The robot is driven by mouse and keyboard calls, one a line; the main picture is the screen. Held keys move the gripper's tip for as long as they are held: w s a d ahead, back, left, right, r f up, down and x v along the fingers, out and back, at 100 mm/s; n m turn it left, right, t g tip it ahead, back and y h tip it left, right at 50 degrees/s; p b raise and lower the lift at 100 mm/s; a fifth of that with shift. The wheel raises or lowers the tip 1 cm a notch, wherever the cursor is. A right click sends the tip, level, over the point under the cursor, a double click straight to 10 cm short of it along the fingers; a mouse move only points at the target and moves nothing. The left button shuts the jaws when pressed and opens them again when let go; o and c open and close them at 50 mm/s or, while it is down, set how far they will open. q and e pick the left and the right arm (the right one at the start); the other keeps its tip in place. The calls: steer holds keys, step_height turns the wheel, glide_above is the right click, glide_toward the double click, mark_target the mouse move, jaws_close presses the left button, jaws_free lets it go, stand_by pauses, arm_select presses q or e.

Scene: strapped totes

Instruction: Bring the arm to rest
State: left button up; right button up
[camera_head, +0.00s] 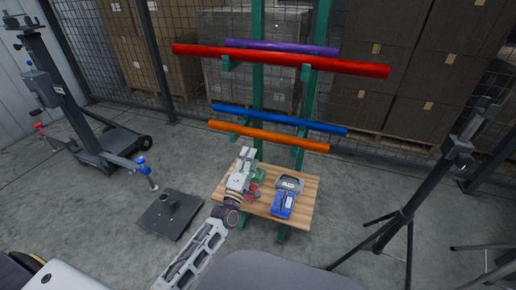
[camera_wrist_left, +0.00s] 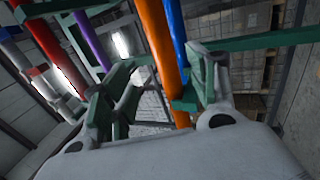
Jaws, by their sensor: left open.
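My left gripper (camera_head: 246,154) is over the left side of a small wooden table, in front of a green rack. In the left wrist view its two fingers (camera_wrist_left: 160,90) stand wide apart, with nothing held between them. An orange tube (camera_wrist_left: 161,60) and a blue tube (camera_wrist_left: 177,40) show beyond the fingers. My left arm (camera_head: 205,245) reaches up from the bottom of the head view. My right gripper is not in view.
The green rack (camera_head: 258,75) carries red (camera_head: 280,58), purple (camera_head: 282,47), blue (camera_head: 280,119) and orange (camera_head: 268,135) tubes. The wooden table (camera_head: 301,213) holds a blue device (camera_head: 283,204) and a grey one (camera_head: 290,184). A tripod (camera_head: 408,215) stands right.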

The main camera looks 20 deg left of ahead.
arm_select(q)
steer(key=shift+m, duration=0.3)
steer(key=s+d+f+m+g+h, duration=0.2)
steer(key=d+f+m+g+h, duration=0.2)
steer(key=d+f+m+g, duration=0.85)
steer(key=s+a+f+m+g, duration=0.1)
steer(key=s+f+m+g, duration=0.1)
steer(key=s, duration=1.2)
steer(key=s+a+f+m+g+y+p, duration=0.1)
steer(key=s+f+m, duration=0.3)
steer(key=s, duration=1)
step_height(320, 180, down, 3)
steer(key=shift+a+r+m+g+y, duration=0.1)
steer(key=shift+a+m+g+y, duration=0.25)
steer(key=shift+a+g, duration=0.4)
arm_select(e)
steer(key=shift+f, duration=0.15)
arm_select(q)
steer(key=shift+w+f+p, duration=0.1)
steer(key=shift+f+p, duration=0.15)
steer(key=shift+p, duration=0.35)
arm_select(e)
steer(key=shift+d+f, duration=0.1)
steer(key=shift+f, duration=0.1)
